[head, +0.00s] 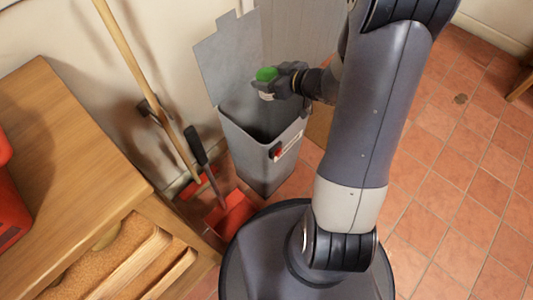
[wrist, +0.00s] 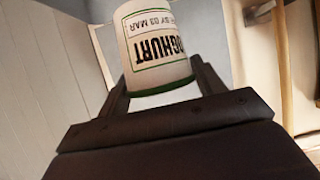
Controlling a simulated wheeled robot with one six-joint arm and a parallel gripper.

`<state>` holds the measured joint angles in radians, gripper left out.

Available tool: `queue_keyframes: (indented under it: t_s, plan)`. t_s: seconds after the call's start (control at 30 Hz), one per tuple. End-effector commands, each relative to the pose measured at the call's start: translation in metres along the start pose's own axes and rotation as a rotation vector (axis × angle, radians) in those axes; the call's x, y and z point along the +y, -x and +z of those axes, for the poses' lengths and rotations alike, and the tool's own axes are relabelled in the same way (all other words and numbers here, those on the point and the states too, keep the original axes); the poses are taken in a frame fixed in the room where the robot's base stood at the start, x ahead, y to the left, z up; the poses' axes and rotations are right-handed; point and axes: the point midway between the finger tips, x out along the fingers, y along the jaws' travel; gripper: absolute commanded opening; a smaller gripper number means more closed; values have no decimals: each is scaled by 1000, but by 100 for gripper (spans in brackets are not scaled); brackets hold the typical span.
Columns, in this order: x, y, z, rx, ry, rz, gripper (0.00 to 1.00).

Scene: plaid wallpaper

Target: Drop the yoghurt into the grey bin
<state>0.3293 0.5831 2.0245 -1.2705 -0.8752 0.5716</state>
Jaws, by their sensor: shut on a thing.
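The yoghurt (head: 266,75) is a small white pot with a green end in the head view. In the wrist view the yoghurt (wrist: 160,45) shows a label with upside-down lettering and a green band. My gripper (head: 277,83) is shut on it and holds it above the grey bin (head: 262,160). The gripper's fingers (wrist: 160,88) sit on either side of the pot in the wrist view. The bin is tall, with its lid (head: 224,62) raised at the back and its top open. The bottom of the bin's inside is dark.
A wooden cabinet (head: 75,140) with a red object (head: 10,200) on it stands at the left. A broom (head: 135,65) and a red dustpan (head: 231,213) are beside the bin. Tiled floor (head: 450,190) is clear at the right.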

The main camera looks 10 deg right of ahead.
Motion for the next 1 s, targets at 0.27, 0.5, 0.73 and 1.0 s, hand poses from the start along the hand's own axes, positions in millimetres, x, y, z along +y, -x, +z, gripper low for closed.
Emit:
queue_keyframes:
  t_s: [0.27,0.5,0.73,1.0]
  plan:
    - [2,-5,23,2,15,-29,38]
    - [2,-8,31,2,16,-31,38]
    - [2,-18,50,1,16,-31,38]
    - [2,-29,72,2,16,-31,38]
